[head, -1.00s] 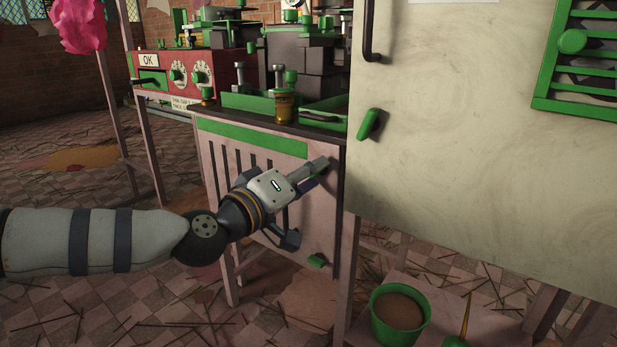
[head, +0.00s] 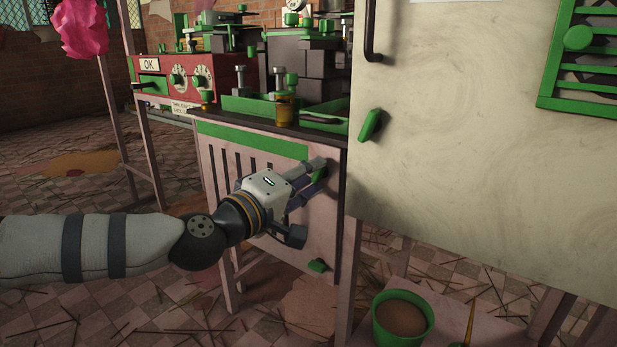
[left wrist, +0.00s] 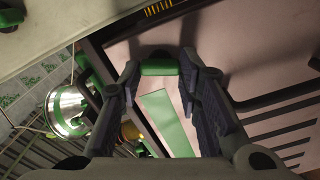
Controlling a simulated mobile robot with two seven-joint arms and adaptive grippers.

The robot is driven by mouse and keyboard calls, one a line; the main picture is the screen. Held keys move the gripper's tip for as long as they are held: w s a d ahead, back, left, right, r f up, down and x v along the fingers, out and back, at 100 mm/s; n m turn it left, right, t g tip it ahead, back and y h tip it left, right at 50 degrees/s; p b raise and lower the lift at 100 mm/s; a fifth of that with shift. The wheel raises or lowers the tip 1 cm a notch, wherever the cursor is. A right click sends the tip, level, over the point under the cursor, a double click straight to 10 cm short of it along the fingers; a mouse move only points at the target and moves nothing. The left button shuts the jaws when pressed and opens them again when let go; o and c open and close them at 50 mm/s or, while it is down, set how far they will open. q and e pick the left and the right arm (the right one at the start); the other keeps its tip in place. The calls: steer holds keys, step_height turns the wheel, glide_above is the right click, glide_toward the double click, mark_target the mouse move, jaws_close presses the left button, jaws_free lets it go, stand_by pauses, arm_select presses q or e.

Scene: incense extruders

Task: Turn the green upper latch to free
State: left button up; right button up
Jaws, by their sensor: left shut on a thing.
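The green upper latch (head: 321,173) is on the upper right of the pale pink slatted cabinet front (head: 318,222), mostly hidden by my fingers in the head view. In the left wrist view the green latch (left wrist: 159,68) lies crosswise between my two fingertips. My left gripper (head: 314,174) reaches in from the left and is shut on this latch. A second green latch (head: 317,265), tilted, is low on the same front, clear of the gripper. My right gripper is not in view.
A cream door panel (head: 470,150) with a green handle (head: 370,125) stands close on the right. Green trays and an amber jar (head: 286,110) stand on the cabinet top. A green bucket (head: 402,318) is below right. A red control box (head: 200,80) is behind.

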arm_select(q)
steer(key=o, duration=1.1)
steer(key=shift+o, duration=0.2)
steer(key=v, duration=1.2)
steer(key=shift+d, duration=0.1)
